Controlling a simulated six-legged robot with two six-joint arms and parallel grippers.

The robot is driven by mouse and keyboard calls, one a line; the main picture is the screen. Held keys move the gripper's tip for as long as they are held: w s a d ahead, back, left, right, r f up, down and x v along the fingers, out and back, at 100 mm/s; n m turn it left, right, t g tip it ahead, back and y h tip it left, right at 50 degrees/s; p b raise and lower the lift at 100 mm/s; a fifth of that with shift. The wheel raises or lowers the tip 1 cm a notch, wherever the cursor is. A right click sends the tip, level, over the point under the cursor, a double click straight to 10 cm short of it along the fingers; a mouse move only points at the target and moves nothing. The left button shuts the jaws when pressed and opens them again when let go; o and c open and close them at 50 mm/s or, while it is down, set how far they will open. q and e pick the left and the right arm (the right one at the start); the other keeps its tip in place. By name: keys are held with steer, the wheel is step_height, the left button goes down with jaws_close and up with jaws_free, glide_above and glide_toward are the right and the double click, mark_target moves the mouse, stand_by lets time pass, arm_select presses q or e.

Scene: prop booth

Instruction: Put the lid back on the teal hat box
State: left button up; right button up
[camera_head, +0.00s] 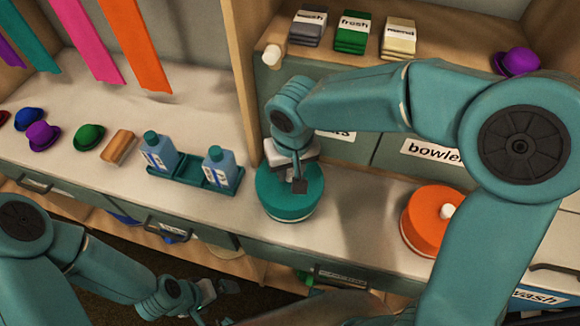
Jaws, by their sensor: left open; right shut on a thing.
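The teal hat box (289,213) stands upright on the pale counter near the middle, below the shelf post. Its round teal top (275,190), which looks like the lid, is in line with the box. I cannot tell whether it is fully seated. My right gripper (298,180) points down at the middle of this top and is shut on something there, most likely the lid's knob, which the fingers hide. My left gripper (217,299) is open and low at the bottom of the view, in front of the counter and away from the box.
An orange hat box (422,222) with a white knob stands to the right, partly behind my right arm. A green tray (190,172) with two blue bottles is to the left. Several hats and a brush (118,147) lie further left. Folded cloths (353,33) sit on the shelf above.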

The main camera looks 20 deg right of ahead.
steer(key=o, duration=1.6)
steer(key=shift+r, duration=0.1)
steer(key=shift+r+p, duration=2.6)
steer(key=shift+r, duration=0.85)
jaws_close()
